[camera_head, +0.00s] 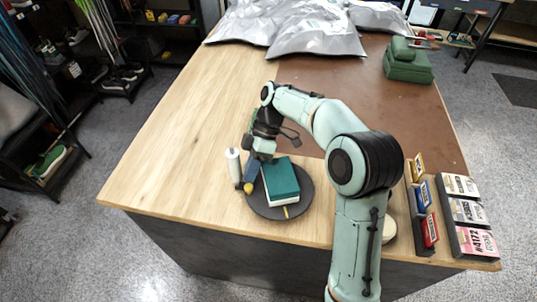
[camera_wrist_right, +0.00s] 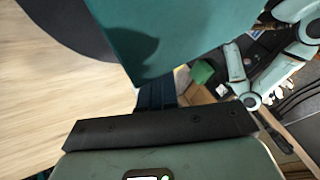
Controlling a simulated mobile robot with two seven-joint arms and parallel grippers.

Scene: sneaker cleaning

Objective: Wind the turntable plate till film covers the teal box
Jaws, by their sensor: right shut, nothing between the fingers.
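The teal box (camera_head: 281,177) lies on the dark round turntable plate (camera_head: 298,206); its top is bare teal and a white band shows along its lower side. In the right wrist view the box (camera_wrist_right: 175,32) fills the top, with the plate (camera_wrist_right: 62,22) to its left. A white upright roll (camera_head: 233,164), apparently the film, stands at the plate's left edge. My right gripper (camera_head: 252,172) is shut and empty, pointing down at the plate's left side, close beside the box; whether it touches is unclear. My left gripper is out of view.
A yellow knob (camera_head: 249,188) sits by the plate's left rim and a yellow mark (camera_head: 286,212) at its front. Card racks (camera_head: 466,215) stand right. The table's left side (camera_head: 165,140) is clear.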

